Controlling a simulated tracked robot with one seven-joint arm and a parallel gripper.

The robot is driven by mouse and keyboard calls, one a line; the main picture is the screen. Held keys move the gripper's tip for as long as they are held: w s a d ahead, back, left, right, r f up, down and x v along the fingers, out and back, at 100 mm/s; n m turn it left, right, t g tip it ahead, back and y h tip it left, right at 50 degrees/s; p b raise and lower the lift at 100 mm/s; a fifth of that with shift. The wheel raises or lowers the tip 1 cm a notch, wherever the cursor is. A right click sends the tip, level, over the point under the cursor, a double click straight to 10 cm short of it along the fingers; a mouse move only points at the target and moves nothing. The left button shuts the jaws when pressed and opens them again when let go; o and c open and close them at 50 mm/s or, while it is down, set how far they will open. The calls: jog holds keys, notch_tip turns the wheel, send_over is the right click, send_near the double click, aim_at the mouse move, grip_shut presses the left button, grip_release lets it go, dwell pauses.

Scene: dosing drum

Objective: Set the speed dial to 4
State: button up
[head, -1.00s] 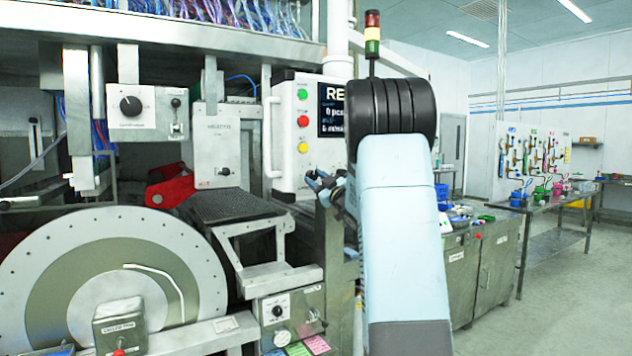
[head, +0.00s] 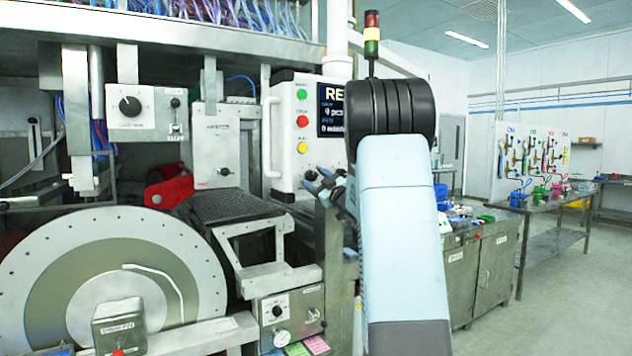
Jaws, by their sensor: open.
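A black rotary dial (head: 130,106) with a white pointer sits on a grey control box at the upper left. A second, smaller black dial (head: 277,310) sits on a panel at the lower middle, beside a gauge. The lettering around both is too small to read, so I cannot tell which is the speed dial or its setting. My gripper (head: 318,183) is open, in front of the white display cabinet's lower right side, partly hidden by my arm. It appears apart from both dials.
A large perforated drum wheel (head: 110,285) fills the lower left. A dark mesh belt (head: 228,205) on a metal frame stands between the two dials. The white cabinet (head: 290,140) carries green, red and yellow buttons and a screen. Open floor lies at right.

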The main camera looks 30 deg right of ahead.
jog(key=shift+s, duration=0.1)
jog(key=v, duration=1.3)
jog(key=shift+s+f, duration=0.25)
jog(key=shift+s, duration=0.05)
jog(key=shift+r, duration=0.1)
jog(key=s+a+r+m+g+h, duration=0.2)
jog(key=s+a+m+g+h, duration=0.25)
jog(key=a+m+h, duration=0.3)
jog(key=s+a+f+g, duration=0.3)
jog(key=s+a, duration=0.3)
jog(key=s, duration=0.3)
jog(key=s+a+f+m+g+y, duration=0.1)
jog(key=s+a+f+g, duration=0.3)
jog(key=s+a, duration=0.3)
jog(key=s+a+f+m+g+y, duration=0.1)
jog(key=s+a+f+g, duration=0.3)
jog(key=s, duration=0.8)
jog(key=a, duration=0.2)
jog(key=shift+a+f, duration=0.2)
jog(key=shift+a, duration=0.2)
